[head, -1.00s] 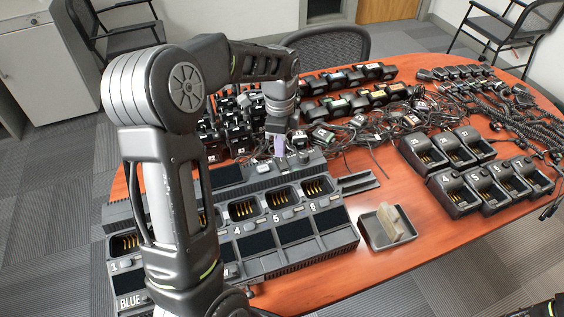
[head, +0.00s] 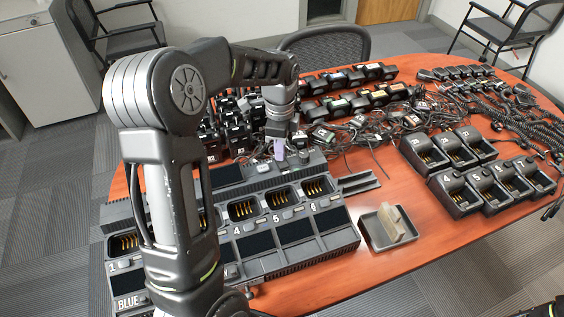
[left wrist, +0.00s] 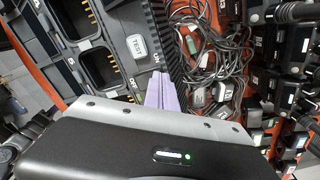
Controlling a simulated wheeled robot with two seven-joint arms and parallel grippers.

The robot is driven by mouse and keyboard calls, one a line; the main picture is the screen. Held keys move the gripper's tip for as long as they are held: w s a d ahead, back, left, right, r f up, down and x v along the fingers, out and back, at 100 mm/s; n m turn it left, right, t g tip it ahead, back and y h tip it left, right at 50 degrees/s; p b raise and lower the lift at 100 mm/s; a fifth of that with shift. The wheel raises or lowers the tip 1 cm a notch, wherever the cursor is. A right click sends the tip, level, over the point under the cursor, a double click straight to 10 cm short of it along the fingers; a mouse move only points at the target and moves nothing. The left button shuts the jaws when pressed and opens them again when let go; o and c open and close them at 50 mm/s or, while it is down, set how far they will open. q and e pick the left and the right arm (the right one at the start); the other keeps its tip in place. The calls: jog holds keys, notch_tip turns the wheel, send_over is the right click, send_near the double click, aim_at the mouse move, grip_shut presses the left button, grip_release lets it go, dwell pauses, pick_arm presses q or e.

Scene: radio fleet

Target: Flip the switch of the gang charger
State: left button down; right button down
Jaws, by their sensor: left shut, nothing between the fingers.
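The gang charger (head: 265,263) is a long dark grey unit on the table, with numbered bays in front and a raised back edge. In the left wrist view the fingers (left wrist: 162,92) are together close to the ribbed back part; contact cannot be told. My right gripper is not in view.
A grey tray (head: 374,236) with a pale block stands right of the charger. Tangled cables (head: 345,135) and radios lie behind the charger. Small single chargers (head: 466,190) stand at the right. My left arm hides part of the charger's left half.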

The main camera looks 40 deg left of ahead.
pick_arm(q)
notch_tip(320, 180, up, 7)
jog(key=p, duration=0.5)
dwell(0.3)
dwell(0.5)
